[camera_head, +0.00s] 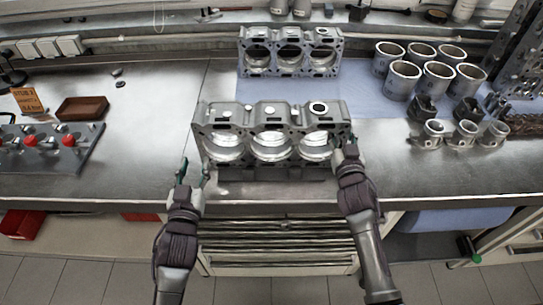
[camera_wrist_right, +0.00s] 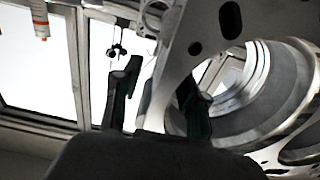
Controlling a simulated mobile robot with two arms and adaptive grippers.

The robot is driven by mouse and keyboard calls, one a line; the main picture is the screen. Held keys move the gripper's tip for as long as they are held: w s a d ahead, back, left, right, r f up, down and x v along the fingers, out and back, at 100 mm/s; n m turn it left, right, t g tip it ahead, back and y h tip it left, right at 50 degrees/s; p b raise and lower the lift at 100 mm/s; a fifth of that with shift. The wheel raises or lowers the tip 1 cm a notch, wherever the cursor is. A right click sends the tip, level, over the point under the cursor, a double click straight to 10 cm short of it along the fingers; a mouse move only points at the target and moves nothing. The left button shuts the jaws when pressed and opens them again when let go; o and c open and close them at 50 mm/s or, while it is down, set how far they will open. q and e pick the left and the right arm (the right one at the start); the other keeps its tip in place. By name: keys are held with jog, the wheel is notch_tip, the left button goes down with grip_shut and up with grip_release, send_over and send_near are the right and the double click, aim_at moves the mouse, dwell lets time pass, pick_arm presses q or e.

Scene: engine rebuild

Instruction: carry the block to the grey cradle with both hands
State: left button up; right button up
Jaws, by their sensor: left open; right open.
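A silver engine block (camera_head: 268,117) with three large bores stands at the front middle of the bench. A low grey piece (camera_head: 268,174) shows under its front edge; I cannot tell whether this is the cradle. My left gripper (camera_head: 194,172) is open at the block's lower left corner, with no clear grip on it. My right gripper (camera_head: 345,149) is open at the block's right end, partly hidden against it. In the right wrist view the block's edge (camera_wrist_right: 230,25) and a bore fill the right side. The edge appears to pass between the two open fingers (camera_wrist_right: 158,95).
A second three-bore block (camera_head: 290,32) stands behind on a blue mat (camera_head: 365,108). Several cylinder liners (camera_head: 403,78) and pistons (camera_head: 465,133) stand to the right. A fixture with red knobs (camera_head: 65,160) and a brown tray (camera_head: 82,108) lie left. Bench between them is clear.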

jog(key=s, duration=1.2)
jog(key=shift+d, duration=0.1)
